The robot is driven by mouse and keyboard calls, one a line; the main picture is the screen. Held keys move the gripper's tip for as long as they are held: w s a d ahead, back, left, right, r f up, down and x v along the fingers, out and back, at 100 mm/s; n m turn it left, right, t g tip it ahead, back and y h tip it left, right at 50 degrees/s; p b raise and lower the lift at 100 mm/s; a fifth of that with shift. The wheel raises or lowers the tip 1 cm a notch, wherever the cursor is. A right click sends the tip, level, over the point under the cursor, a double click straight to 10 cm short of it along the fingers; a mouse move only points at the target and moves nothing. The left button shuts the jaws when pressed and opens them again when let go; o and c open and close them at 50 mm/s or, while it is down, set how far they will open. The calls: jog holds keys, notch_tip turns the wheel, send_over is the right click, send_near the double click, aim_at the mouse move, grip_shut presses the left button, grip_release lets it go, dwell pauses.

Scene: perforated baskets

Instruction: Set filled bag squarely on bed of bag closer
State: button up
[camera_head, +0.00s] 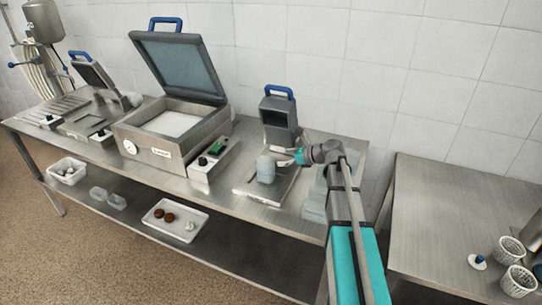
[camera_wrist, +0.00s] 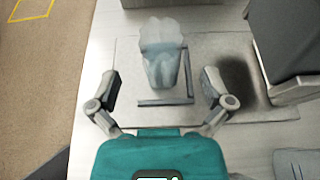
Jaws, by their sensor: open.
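The filled bag (camera_head: 266,168) is a pale translucent bag standing on the flat bed (camera_head: 282,190) of the bag closer. The bag closer (camera_head: 279,112) has a dark upright head with a blue handle behind the bed. In the wrist view the bag (camera_wrist: 161,62) stands on the bed (camera_wrist: 215,55), just beyond two thin dark bars set in an L shape. My gripper (camera_wrist: 160,88) is open, with one finger on each side of the bag and a gap to both. In the head view my gripper (camera_head: 290,157) is right of the bag.
A large chamber machine (camera_head: 160,155) with a raised lid stands left on the steel table. A white tray (camera_head: 174,220) lies on the lower shelf. White perforated baskets (camera_head: 511,250) stand on the right table.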

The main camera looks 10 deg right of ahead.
jog(key=shift+p+v, duration=0.65)
jog(key=shift+v, duration=1.6)
jog(key=s+a+f+n+g+h, duration=0.1)
jog(key=s+a+f+n, duration=0.1)
jog(key=s+n, duration=0.1)
jog(key=s+a+f+n+g+h, duration=0.1)
jog(key=s+a+f+n+g, duration=0.1)
jog(key=s+a+n, duration=0.1)
jog(key=s+a+f+n+g+h, duration=0.1)
jog(key=s+a+f+n, duration=0.2)
jog(key=n, duration=0.2)
jog(key=shift+s+a+g+h, duration=0.2)
jog(key=shift+s+g+h, duration=0.1)
jog(key=s+f+n+g+h, duration=0.1)
jog(key=s+f+n+h, duration=0.1)
jog(key=s+n, duration=0.4)
jog(key=s+a+f+n+g+h, duration=0.1)
jog(key=s+f+n+g+h, duration=0.1)
jog(key=s+n+h, duration=0.3)
jog(key=s+n, duration=0.2)
jog(key=n, duration=0.1)
jog(key=shift+a+f, duration=0.2)
jog(key=shift+a, duration=0.05)
